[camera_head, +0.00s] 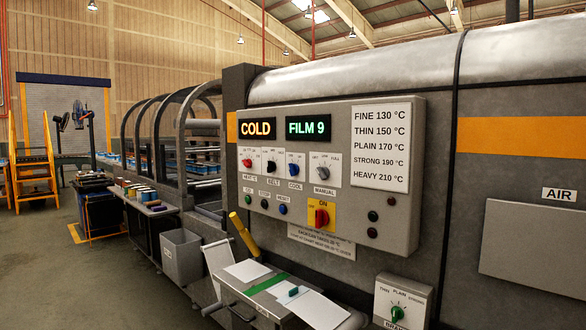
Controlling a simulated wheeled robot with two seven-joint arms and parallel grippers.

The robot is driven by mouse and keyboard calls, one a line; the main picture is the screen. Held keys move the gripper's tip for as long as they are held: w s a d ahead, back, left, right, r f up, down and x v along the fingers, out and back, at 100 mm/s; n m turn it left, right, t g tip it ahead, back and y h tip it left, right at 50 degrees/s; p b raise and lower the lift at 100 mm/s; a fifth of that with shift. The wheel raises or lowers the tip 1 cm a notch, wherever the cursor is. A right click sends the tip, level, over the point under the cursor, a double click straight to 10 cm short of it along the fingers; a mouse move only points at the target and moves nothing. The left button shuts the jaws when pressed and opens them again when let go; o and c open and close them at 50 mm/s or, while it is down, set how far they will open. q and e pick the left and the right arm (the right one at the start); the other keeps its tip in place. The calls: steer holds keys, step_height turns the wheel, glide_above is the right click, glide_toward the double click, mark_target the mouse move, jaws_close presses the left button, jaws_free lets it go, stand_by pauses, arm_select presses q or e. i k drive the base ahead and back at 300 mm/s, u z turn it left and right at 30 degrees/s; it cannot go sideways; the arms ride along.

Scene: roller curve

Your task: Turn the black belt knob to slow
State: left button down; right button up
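The black belt knob (271,166) sits on a white plate on the grey control panel (384,217), above a label that seems to read BELT. It is between a red knob (247,163) and a blue knob (294,169). The scale lettering around the black knob is too small to read, and I cannot tell its setting. Neither of my grippers shows in the head view, and nothing touches the knob.
A grey knob (322,172) and a red-and-yellow switch (321,217) share the panel. Below are a yellow handle (243,233), a small desk with papers (247,271) and a box with a green knob (398,313). Open floor (90,290) lies left.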

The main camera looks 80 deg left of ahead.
mark_target(271, 166)
steer(key=k, duration=0.8)
steer(key=u, duration=2.05)
